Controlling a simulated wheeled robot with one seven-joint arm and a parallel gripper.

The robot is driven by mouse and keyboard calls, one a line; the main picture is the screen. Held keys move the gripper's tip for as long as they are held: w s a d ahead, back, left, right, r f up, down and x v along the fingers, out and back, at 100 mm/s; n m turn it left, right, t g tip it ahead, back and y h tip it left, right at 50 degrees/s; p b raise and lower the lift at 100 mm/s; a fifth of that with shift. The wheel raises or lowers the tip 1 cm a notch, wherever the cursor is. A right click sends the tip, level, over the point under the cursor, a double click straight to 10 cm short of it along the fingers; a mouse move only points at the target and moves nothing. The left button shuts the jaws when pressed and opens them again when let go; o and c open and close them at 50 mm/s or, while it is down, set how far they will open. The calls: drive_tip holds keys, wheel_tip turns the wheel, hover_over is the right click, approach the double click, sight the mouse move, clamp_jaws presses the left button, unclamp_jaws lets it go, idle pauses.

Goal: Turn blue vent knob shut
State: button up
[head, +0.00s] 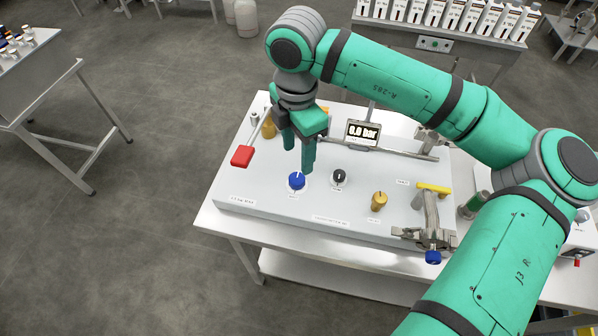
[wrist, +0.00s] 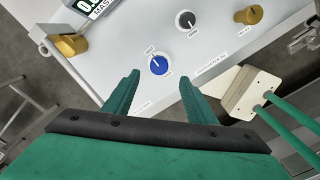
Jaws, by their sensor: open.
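The blue knob (head: 296,180) sits on the front of a white panel box (head: 268,203), with a white pointer line on its top. In the wrist view the blue knob (wrist: 159,65) lies beyond the fingertips, between their lines, with small labels beside it. My gripper (head: 298,158) is green, points down and hangs above the panel near the blue knob. In the wrist view my gripper (wrist: 158,78) shows its two fingers spread apart with nothing between them. The fingers look apart from the knob.
A black knob (head: 338,177) and a brass knob (head: 379,200) stand to the right of the blue one. A red block (head: 242,156) is at left. A display (head: 362,132) reads 0.0 bar. A yellow-handled valve (head: 432,188) stands at right.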

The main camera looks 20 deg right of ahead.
sight(297, 178)
wheel_tip(297, 178, down, 9)
drive_tip(key=shift+a+r, duration=0.1)
idle(0.3)
drive_tip(key=c, duration=1)
